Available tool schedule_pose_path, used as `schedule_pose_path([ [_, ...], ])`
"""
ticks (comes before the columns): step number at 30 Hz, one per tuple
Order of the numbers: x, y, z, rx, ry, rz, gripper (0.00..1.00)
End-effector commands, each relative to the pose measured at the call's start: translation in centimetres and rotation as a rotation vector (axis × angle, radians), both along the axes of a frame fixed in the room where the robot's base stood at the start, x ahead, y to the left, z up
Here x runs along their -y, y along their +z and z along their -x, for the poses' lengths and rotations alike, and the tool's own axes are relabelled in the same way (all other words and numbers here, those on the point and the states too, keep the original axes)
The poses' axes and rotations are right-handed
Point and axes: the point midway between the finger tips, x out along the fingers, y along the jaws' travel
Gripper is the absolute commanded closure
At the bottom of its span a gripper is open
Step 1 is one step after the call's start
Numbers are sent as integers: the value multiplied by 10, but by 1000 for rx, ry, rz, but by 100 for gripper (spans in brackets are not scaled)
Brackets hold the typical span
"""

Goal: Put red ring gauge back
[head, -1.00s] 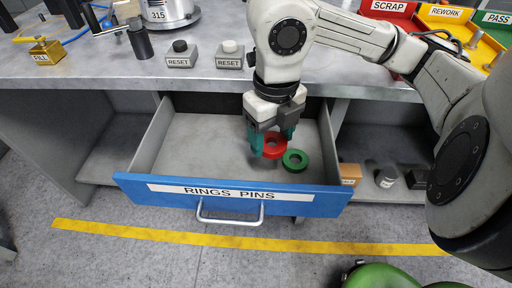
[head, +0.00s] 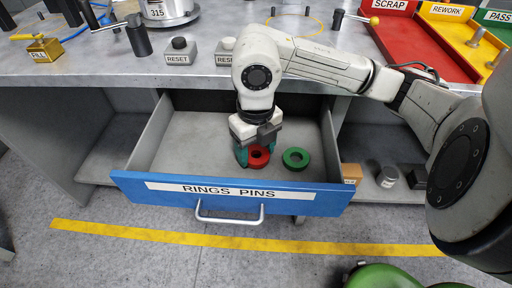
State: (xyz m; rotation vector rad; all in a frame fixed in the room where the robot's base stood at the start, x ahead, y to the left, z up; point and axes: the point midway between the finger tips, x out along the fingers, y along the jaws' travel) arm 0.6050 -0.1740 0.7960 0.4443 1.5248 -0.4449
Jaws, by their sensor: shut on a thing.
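The red ring gauge (head: 259,157) is in the open blue-fronted drawer (head: 180,140) labelled RINGS PINS, at or just above the drawer floor; I cannot tell whether it touches. My gripper (head: 254,156) points down into the drawer with its teal fingers shut on the red ring. The fingers and wrist hide part of the ring. A green ring gauge (head: 296,158) lies flat on the drawer floor to the right of the red one, with a small gap between them.
The left part of the drawer is empty. Its front panel (head: 140,190) and side walls stand around my gripper. The bench top (head: 110,65) overhangs the back. Two RESET boxes (head: 180,53), and red, yellow and green trays (head: 395,25) stand on the bench.

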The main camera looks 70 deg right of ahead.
Motion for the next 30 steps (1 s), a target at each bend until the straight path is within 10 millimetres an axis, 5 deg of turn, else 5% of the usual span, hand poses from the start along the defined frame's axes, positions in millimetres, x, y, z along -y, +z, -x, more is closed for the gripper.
schedule_pose_path([
  [5, 0, -4, 0, 0, 0, 0, 81],
  [6, 0, -4, 0, 1, 0, -1, 36],
  [14, 0, -3, 0, 1, 0, -1, 12],
  [25, 0, 4, 0, 1, -1, -1, 12],
  [30, 1, 32, 0, 2, 1, 5, 12],
])
